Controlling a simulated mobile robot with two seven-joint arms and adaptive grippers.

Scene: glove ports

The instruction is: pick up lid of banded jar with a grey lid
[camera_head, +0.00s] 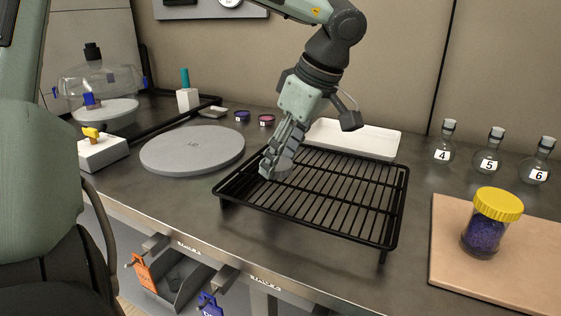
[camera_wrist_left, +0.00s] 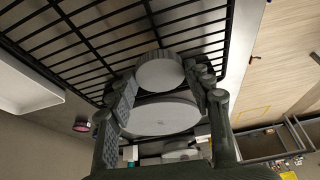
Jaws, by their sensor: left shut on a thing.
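My left gripper (camera_head: 276,165) reaches down over the left part of the black wire rack, its fingers pointing toward the rack. In the left wrist view its two fingers stand on either side of a round grey lid (camera_wrist_left: 160,73), and it is shut on this lid. In the head view the lid is mostly covered by the fingers. I cannot tell whether it touches the rack. I do not see a banded jar in either view. My right gripper is not in view.
The black wire rack (camera_head: 330,200) stands on the bench, with a white tray (camera_head: 365,141) behind it. A grey round plate (camera_head: 193,150) lies left. At right are a yellow-lidded jar (camera_head: 485,238) on a board (camera_head: 450,265) and numbered flasks (camera_head: 488,162).

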